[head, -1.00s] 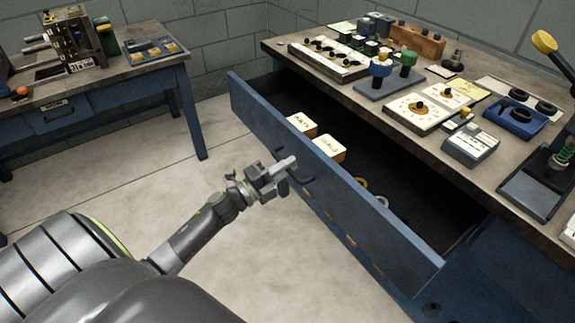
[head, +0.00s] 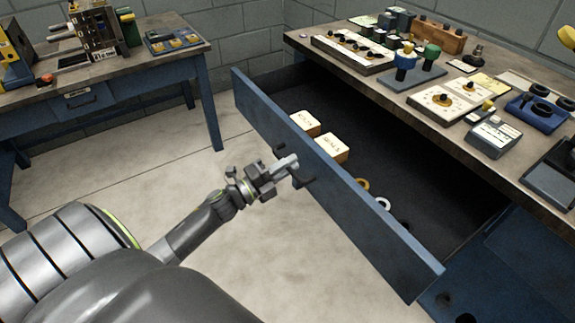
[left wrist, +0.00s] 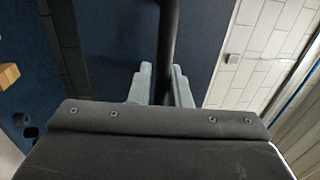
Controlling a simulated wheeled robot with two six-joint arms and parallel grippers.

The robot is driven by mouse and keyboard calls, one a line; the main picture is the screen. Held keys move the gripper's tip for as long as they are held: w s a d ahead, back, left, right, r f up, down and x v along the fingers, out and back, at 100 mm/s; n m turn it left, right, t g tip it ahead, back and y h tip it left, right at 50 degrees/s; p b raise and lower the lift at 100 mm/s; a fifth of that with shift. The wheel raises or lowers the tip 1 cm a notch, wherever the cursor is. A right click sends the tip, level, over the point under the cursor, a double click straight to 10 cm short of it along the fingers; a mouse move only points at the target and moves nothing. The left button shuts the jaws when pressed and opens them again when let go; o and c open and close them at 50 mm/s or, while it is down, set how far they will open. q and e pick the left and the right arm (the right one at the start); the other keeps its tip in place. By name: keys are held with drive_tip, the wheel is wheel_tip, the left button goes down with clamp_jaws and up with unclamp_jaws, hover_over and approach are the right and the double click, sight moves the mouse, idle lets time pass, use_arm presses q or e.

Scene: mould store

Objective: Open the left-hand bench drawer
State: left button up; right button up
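The blue bench drawer (head: 330,190) stands pulled far out from the bench on the right, its dark interior showing. Its dark bar handle (head: 306,182) is on the outer face of the front. My left gripper (head: 284,165) is at this handle. In the left wrist view the handle bar (left wrist: 167,45) passes between the two grey fingers (left wrist: 163,88), which close on it from both sides. Two cream-topped blocks (head: 331,147), an orange ring (head: 362,184) and a white ring (head: 383,204) lie inside the drawer. My right gripper is not in view.
The bench top (head: 400,92) holds dial plates, knobs and a blue tray (head: 537,111). Another blue bench (head: 205,75) with a closed small drawer (head: 85,97) stands at the left. Bare concrete floor (head: 130,185) lies between the benches.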

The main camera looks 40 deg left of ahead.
use_arm(q)
drive_tip(key=shift+s, duration=0.1)
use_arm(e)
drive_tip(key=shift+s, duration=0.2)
use_arm(q)
drive_tip(key=v, duration=1.7)
drive_tip(key=shift+a+b, duration=0.2)
drive_tip(key=shift+b, duration=0.25)
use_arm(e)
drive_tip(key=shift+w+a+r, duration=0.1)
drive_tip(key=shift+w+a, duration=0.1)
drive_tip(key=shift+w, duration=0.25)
use_arm(q)
drive_tip(key=shift+r, duration=0.1)
